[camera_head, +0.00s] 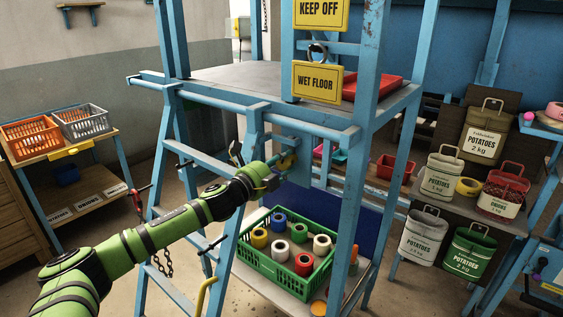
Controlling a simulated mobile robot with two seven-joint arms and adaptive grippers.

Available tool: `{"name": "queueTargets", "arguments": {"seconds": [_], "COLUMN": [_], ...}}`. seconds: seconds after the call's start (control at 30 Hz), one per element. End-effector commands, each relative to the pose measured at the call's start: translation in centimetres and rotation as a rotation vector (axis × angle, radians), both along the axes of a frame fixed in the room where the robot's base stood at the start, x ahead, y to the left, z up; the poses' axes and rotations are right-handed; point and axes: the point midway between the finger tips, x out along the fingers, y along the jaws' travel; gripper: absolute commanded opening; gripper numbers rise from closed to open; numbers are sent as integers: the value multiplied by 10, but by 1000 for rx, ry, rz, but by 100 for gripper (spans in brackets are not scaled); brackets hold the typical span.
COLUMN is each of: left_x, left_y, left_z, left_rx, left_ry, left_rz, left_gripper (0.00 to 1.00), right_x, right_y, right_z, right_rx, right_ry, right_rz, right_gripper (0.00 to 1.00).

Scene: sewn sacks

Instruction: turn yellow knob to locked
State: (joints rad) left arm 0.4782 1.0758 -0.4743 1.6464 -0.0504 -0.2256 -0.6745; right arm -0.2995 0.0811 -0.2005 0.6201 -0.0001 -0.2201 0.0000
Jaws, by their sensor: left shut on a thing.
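My left arm (152,230) is green and black and reaches from the lower left to the blue metal frame in the middle. My left gripper (280,166) is at a blue box or plate (301,160) on the frame, under the grey platform. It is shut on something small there. A bit of yellow, likely the yellow knob (287,160), shows at the fingertips. The gripper hides most of it, so its angle and any locked mark cannot be read. My right gripper is not in view.
Blue posts and rails (347,220) surround the gripper closely. Yellow signs (318,82) hang above. A green crate (262,262) with several colored rolls stands below. Labeled sacks (441,177) are at the right. A cart with baskets (82,121) stands at the left.

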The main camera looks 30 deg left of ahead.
Motion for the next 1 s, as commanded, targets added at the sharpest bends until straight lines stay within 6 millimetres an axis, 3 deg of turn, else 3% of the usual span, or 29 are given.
{"name": "queueTargets", "arguments": {"seconds": [0.5, 1.0], "left_x": [0, 0], "left_y": [1, 1], "left_z": [3, 3], "left_rx": [-372, -459], "left_ry": [25, 31], "left_rz": [1, 1], "left_gripper": [7, 8], "right_x": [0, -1], "right_y": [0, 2], "right_z": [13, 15], "right_rx": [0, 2], "right_ry": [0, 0], "right_rz": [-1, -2], "right_gripper": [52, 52]}}
